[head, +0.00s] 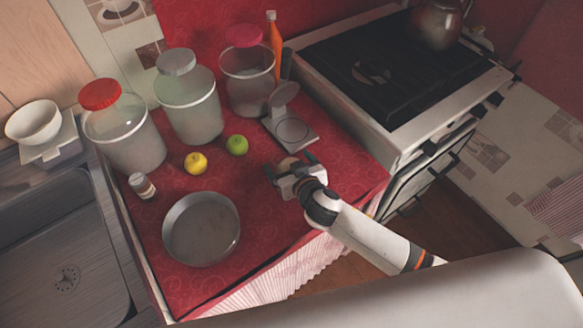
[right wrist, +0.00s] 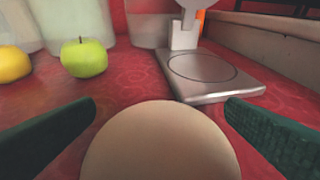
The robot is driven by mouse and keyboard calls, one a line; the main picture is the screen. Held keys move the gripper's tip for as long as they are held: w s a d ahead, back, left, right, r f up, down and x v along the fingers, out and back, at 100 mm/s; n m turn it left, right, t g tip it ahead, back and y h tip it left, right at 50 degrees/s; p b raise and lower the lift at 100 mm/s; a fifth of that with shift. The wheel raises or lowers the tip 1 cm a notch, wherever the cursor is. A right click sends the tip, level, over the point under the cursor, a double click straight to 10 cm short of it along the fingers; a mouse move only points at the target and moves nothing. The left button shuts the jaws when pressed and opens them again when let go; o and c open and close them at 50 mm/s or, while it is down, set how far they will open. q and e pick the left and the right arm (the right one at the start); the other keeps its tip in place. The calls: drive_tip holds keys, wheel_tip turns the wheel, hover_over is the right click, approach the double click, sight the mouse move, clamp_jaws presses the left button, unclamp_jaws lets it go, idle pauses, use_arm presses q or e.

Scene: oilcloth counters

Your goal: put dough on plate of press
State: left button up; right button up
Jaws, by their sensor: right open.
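The dough (right wrist: 160,145) is a smooth, pale beige ball at the bottom middle of the right wrist view. In the head view the dough (head: 288,163) is small and partly hidden by my right gripper (head: 291,167). That gripper is open, with its two dark green fingers on either side of the ball; I cannot tell whether they touch it. The grey metal press (head: 293,131) stands just beyond, its lid raised and its flat round plate bare. In the right wrist view the press plate (right wrist: 203,68) lies ahead and slightly right. My left gripper is not in view.
A green apple (head: 237,145) and a yellow fruit (head: 195,162) lie left of the press. A round metal pan (head: 201,230) and a small shaker (head: 142,186) are nearer left. Several big jars line the back. The stove (head: 400,70) stands right. Red cloth between dough and press is clear.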

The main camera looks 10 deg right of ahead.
drive_tip(key=c, duration=1.2)
